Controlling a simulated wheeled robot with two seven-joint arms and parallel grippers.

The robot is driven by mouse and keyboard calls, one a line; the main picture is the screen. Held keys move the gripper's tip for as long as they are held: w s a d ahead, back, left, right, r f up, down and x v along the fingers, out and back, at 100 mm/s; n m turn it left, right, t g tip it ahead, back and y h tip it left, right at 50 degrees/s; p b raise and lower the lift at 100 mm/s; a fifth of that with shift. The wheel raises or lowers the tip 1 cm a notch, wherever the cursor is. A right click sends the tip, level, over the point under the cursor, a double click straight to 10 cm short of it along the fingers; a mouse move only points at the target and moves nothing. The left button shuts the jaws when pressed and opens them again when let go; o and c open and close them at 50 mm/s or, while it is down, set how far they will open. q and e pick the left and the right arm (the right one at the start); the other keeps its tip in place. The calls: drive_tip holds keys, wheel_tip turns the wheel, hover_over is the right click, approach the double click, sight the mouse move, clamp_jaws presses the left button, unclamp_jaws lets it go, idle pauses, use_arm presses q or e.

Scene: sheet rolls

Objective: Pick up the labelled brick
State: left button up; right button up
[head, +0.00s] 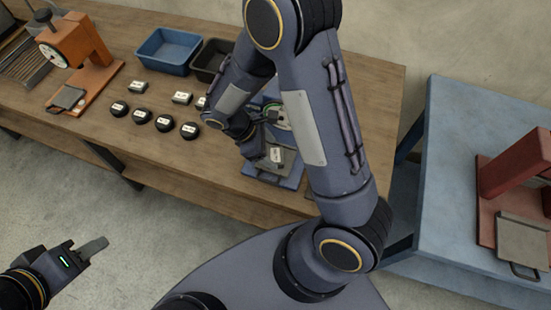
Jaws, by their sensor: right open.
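The label texts are too small to read. My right gripper (262,122) is open near the blue device, above the plate, and partly hidden by my arm. My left gripper (88,250) is over the floor, away from the table; its jaw state is unclear.
Several round black labelled pucks (141,116) stand in a row in front of the bricks. A blue bin (168,52) and a dark bin (208,62) stand behind. An orange dial device (75,50) is at left. A red device (515,180) stands on a blue table (450,150).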

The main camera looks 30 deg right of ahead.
drive_tip(key=shift+b+x, duration=0.35)
drive_tip(key=shift+x, duration=0.75)
drive_tip(key=shift+a+r, duration=0.1)
drive_tip(key=c, duration=0.9)
drive_tip(key=shift+o, duration=0.2)
drive_tip(key=shift+r, duration=0.1)
